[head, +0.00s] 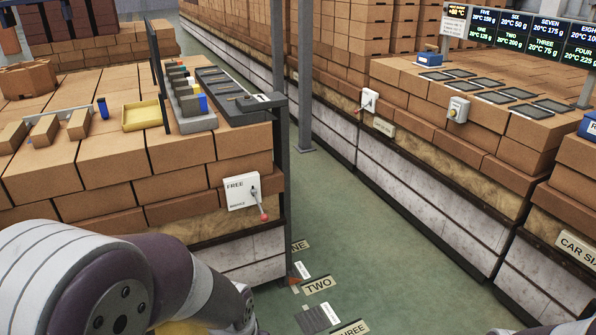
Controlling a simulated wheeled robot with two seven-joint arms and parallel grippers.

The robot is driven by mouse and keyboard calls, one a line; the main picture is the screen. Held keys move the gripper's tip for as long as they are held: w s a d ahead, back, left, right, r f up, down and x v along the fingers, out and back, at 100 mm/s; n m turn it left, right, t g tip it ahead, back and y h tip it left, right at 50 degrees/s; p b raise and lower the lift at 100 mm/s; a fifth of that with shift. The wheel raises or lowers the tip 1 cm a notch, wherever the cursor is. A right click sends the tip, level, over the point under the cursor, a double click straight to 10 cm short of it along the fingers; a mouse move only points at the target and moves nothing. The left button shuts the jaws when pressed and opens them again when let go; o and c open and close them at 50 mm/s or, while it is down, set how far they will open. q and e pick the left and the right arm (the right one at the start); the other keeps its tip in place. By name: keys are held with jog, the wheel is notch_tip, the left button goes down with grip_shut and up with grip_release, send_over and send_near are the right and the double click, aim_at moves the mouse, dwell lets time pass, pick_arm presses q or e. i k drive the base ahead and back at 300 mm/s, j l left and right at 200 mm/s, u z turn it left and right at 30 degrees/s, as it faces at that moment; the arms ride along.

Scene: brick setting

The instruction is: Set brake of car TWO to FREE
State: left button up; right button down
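A white brake plate (236,194) is on the near end of the left brick stack. It reads FREE at its upper part; the smaller lower label is too small to read surely. Its lever has a red knob (264,216) and points down, slightly right, away from the FREE word. A floor sign TWO (318,285) lies in the aisle right of this stack; I cannot tell surely that the plate belongs to car TWO. My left arm crosses the lower left, below the plate and apart from the lever. Neither gripper's fingers show.
The left stack carries a yellow tray (141,115), loose bricks and a dark rack (222,96). A grey post (281,190) stands right of the brake plate. The green aisle floor (385,260) is mostly clear. A right-hand brick row carries dark pads and a CAR SIX sign (577,249).

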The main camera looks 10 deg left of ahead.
aim_at(263, 218)
jog(key=i+u, duration=0.35)
jog(key=i, duration=0.2)
jog(key=i+l+u, duration=0.1)
jog(key=i+u, duration=0.2)
jog(key=i, duration=0.25)
jog(key=i+l+u, duration=0.35)
jog(key=i, duration=0.2)
jog(key=i+l+u, duration=0.3)
jog(key=i, duration=0.2)
